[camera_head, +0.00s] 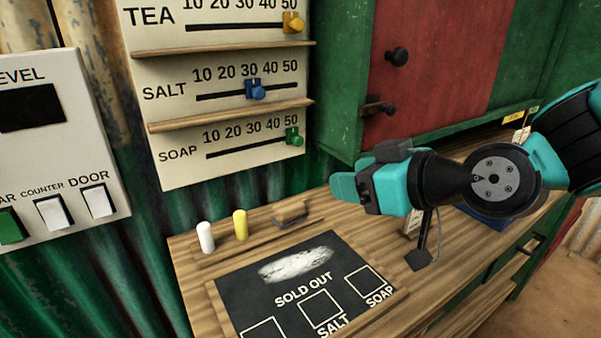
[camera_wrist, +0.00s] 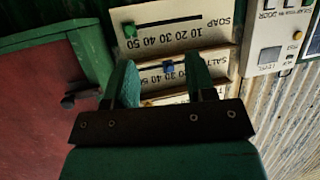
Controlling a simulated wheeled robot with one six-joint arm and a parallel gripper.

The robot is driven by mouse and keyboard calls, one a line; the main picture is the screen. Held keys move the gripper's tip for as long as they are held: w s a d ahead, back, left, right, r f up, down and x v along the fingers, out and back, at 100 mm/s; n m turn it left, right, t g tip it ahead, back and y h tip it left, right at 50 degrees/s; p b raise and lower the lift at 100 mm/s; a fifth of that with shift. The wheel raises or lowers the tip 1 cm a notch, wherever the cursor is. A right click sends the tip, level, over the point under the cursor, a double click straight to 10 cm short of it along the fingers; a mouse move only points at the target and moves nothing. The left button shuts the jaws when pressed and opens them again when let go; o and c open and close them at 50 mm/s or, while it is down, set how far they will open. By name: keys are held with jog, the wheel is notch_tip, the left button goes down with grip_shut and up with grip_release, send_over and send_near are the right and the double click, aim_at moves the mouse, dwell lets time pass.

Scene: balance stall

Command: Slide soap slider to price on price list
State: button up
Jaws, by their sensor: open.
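The soap slider (camera_head: 293,137) is a green knob at the right end of its slot, below the 50 on the SOAP scale. It also shows in the wrist view (camera_wrist: 130,31), where the panel appears upside down. The cream slider panel (camera_head: 178,178) hangs on the wall. My gripper (camera_head: 343,187) is open and empty, in front of the wall to the lower right of the soap slider and apart from it. I cannot make out a price list with soap's price in either view.
Above SOAP, a blue salt slider (camera_head: 255,89) sits near 30 and a yellow tea slider (camera_head: 293,23) near 50. Wooden ledges separate the rows. A green and red cabinet (camera_head: 425,70) stands to the right. Below are chalks, an eraser and a SOLD OUT chalkboard (camera_head: 240,290) on the counter.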

jog(key=w+f+t+b, duration=0.3)
jog(key=w+t+b, duration=0.1)
jog(key=t, duration=0.1)
jog(key=p, duration=0.6)
send_near(300, 142)
jog(key=shift+t, duration=0.3)
jog(key=x, duration=1)
jog(key=shift+w+a+f, duration=0.15)
jog(key=shift+a+f, duration=0.05)
jog(key=shift+f, duration=0.05)
jog(key=shift+c, duration=0.4)
